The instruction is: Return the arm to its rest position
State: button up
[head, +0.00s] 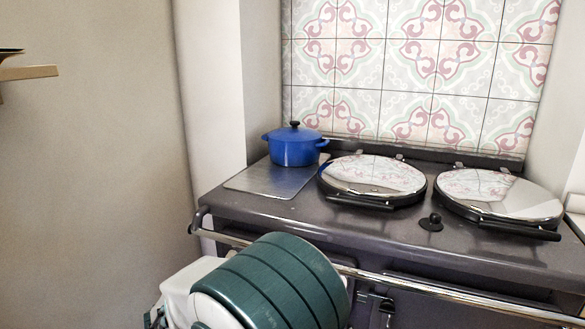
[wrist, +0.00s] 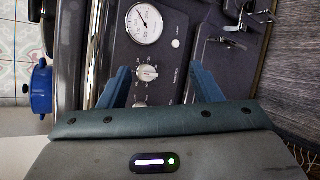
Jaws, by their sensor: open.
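My gripper (wrist: 161,78) shows in the wrist view with its two blue-grey fingers apart and nothing between them. It faces the front panel of the range cooker, where a white round gauge (wrist: 144,24) and a white knob (wrist: 147,73) show beyond the fingers. In the head view, my green and white arm (head: 275,285) stands at the bottom, in front of the cooker's rail. The fingers are hidden in that view.
The dark range cooker (head: 300,213) has two shut chrome lids (head: 372,175) and a front rail (head: 430,288). A blue lidded pot (head: 295,147) sits at its back left, also seen in the wrist view (wrist: 41,90). A shelf edge (head: 28,72) juts out at far left.

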jog(key=s+d+r+m+g+y+p, duration=0.2)
jog(key=s+d+r+m+g+p, duration=0.15)
jog(key=d+r, duration=0.35)
jog(key=s+d+r+m+g+y+p, duration=0.25)
jog(key=s+d+r+g+p, duration=0.2)
jog(key=d, duration=0.55)
jog(key=s+d+r+m+t+y+p, duration=0.2)
jog(key=s+d+r+m+y+p, duration=0.2)
jog(key=s+r+m+p, duration=0.3)
notch_tip(320, 180, up, 4)
jog(key=shift+s+d+f+m+y+p, duration=0.2)
jog(key=shift+s+d+m+y+p, duration=0.15)
jog(key=shift+s+y+p, duration=0.65)
jog(key=shift+s, duration=0.1)
jog(key=c, duration=0.4)
jog(key=shift+d, duration=0.15)
jog(key=shift+c, duration=0.3)
